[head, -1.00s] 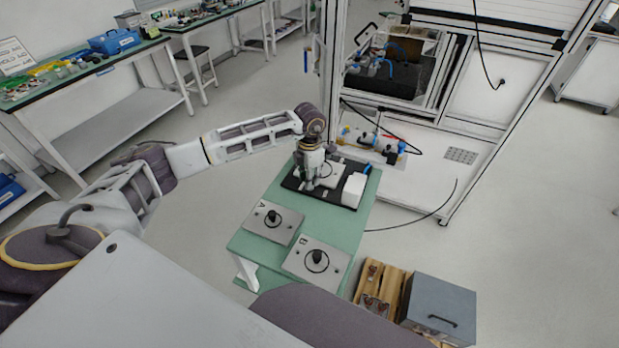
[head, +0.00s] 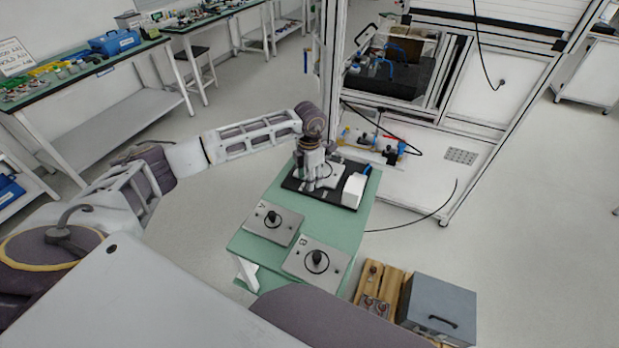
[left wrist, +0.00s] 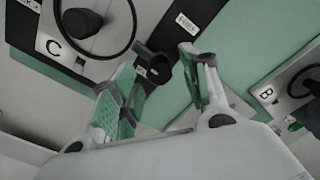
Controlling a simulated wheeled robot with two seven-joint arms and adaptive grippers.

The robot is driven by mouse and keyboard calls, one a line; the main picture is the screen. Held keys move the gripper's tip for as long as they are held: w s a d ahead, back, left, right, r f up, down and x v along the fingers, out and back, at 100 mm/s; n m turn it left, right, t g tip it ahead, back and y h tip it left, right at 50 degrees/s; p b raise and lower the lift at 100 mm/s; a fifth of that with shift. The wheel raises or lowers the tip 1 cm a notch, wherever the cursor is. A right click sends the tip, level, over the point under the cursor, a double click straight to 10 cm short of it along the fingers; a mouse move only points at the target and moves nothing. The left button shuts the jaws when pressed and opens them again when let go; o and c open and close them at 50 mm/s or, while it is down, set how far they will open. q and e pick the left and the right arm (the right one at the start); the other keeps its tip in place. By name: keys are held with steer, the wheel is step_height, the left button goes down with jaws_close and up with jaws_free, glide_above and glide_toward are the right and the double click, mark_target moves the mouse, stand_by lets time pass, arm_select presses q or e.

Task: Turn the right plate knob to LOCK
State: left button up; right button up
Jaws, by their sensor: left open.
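Plate B (head: 326,278), grey with a black round knob (head: 316,260), lies at the front right of the green table. Plate A (head: 268,232), with its own knob (head: 272,218), lies to its left. Plate B shows partly at the right of the left wrist view (left wrist: 299,78). Plate C (left wrist: 52,46) and its knob (left wrist: 82,22) fill that view's upper left. My left gripper (head: 314,186) is over the black board at the table's back; its fingers (left wrist: 168,66) are apart, near a small black part (left wrist: 156,68). Whether they touch it is unclear. My right gripper is out of view.
The black board (head: 322,200) carries a white block (head: 354,190) at its right. The green table (head: 252,240) is bare around the plates. A wooden crate (head: 396,292) and a grey box (head: 440,305) stand right of it. A framed machine (head: 480,140) stands behind.

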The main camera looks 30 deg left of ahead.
arm_select(q)
step_height(320, 180, up, 12)
steer(key=shift+f, duration=0.2)
stand_by(0.4)
steer(key=shift+f, duration=0.1)
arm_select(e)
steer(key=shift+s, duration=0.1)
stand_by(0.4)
